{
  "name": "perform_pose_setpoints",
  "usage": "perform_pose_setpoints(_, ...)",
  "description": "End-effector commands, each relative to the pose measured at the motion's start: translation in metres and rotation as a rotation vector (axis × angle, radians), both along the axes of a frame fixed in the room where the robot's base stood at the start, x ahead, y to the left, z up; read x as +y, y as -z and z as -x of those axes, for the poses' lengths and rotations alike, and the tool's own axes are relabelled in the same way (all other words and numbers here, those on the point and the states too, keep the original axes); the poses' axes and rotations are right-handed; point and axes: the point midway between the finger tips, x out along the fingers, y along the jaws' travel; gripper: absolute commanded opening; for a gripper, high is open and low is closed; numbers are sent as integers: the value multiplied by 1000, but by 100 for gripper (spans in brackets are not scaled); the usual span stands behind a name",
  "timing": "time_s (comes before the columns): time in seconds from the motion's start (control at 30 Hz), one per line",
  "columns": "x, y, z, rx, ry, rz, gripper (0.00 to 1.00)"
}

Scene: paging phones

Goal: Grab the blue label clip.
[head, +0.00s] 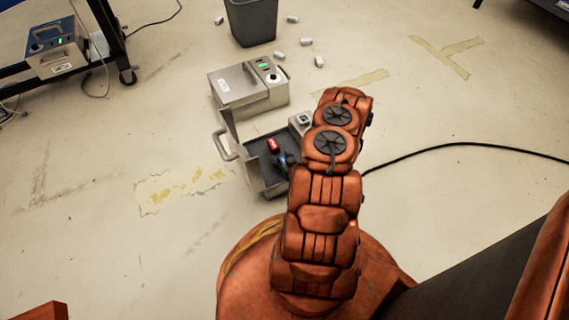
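A small blue item (284,160), likely the blue label clip, lies in the dark interior of an open grey metal case (270,187) on the floor. It is small and its shape is hard to make out. A small red item (273,144) lies just above and to the left of it. My orange arm rises through the middle of the head view and covers the right side of the case. My gripper is hidden behind the arm, so its fingers and their place relative to the blue item do not show.
A closed metal unit (248,90) with a green light stands behind the open case. A dark bin (252,22) with several small pale pieces around it is farther back. A wheeled cart (100,35) is at upper left. A black cable (450,146) runs right. Floor to the left is clear.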

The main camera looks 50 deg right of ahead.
Motion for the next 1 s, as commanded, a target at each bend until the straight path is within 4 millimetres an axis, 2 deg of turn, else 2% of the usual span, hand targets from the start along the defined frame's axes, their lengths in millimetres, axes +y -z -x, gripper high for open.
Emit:
perform_pose_setpoints(0.03, 0, 0, 0, 0, 0, 0, 45)
perform_pose_setpoints(0.4, -1, 0, 1, 0, 3, 0, 8)
perform_pose_setpoints(0.77, -2, -7, 1, -1, 4, 0, 8)
perform_pose_setpoints(1.0, -3, -42, 0, -3, 5, 3, 8)
